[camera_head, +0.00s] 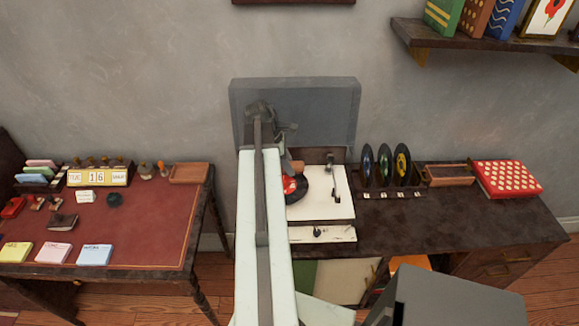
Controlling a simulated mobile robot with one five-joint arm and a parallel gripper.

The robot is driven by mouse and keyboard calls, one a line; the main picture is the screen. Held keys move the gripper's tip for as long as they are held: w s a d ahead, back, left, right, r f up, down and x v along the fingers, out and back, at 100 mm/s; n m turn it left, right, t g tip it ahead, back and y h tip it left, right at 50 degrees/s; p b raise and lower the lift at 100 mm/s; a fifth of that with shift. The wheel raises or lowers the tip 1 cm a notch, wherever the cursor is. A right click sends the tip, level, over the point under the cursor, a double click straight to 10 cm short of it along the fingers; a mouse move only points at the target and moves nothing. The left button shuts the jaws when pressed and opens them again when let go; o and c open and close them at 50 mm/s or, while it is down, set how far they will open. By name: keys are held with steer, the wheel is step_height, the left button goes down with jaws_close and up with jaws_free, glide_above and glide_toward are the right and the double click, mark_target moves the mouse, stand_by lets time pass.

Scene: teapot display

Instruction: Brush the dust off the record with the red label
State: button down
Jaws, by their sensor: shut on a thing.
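The record with the red label (294,188) lies on the white record player (325,205) on the right desk. Its left part is hidden behind my arm. My gripper (292,158) is above the back edge of the record, mostly hidden by my arm. It is shut on a small brown thing, seemingly the brush (298,167). I cannot tell whether the bristles touch the record. Dust on the record is too small to make out.
The player's clear lid (330,105) stands raised behind my arm. A rack with upright records (386,165), a wooden tray (449,175) and a red patterned box (507,179) stand to the right. The left desk (150,225) holds cards and a calendar.

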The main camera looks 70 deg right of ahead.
steer(key=shift+f+b, duration=1)
steer(key=shift+d, duration=0.15)
steer(key=shift+w+d+r, duration=0.1)
steer(key=shift+w+d, duration=0.15)
steer(key=shift+d, duration=0.35)
steer(key=shift+w+d, duration=0.25)
steer(key=shift+d, duration=0.3)
steer(key=shift+w+d+r, duration=0.1)
steer(key=shift+w+d, duration=0.15)
steer(key=shift+d, duration=0.35)
steer(key=shift+w+a, duration=0.25)
steer(key=shift+w, duration=0.35)
steer(key=shift+s+a+f, duration=0.1)
steer(key=shift+s+a, duration=0.15)
steer(key=shift+a, duration=0.4)
steer(key=shift+s+a, duration=0.3)
steer(key=shift+a, duration=0.3)
steer(key=shift+s+a+f, duration=0.1)
steer(key=shift+s+a, duration=0.15)
steer(key=shift+a, duration=0.4)
steer(key=shift+w+a, duration=0.1)
steer(key=shift+w, duration=0.6)
